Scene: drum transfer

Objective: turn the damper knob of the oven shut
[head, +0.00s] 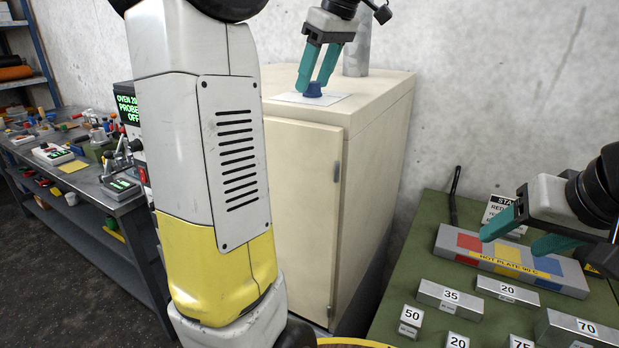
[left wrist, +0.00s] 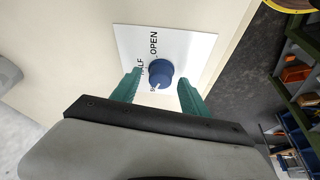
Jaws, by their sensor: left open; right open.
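The oven (head: 300,205) is a cream cabinet with its door closed. The blue damper knob (head: 313,90) sits on a white label plate (head: 340,99) on its top. In the left wrist view the knob (left wrist: 160,74) has a white mark toward its lower left; "OPEN" and part of "HALF" are readable, and a third word is mostly hidden. My left gripper (head: 315,82) is open, pointing down, with a finger on either side of the knob; I cannot tell whether they touch it. My right gripper (head: 517,237) is open and empty over the green bench.
A grey pipe (head: 358,50) rises from the oven top behind the left gripper. A cluttered workbench (head: 60,158) stands at left. My arm hides part of the oven's left side.

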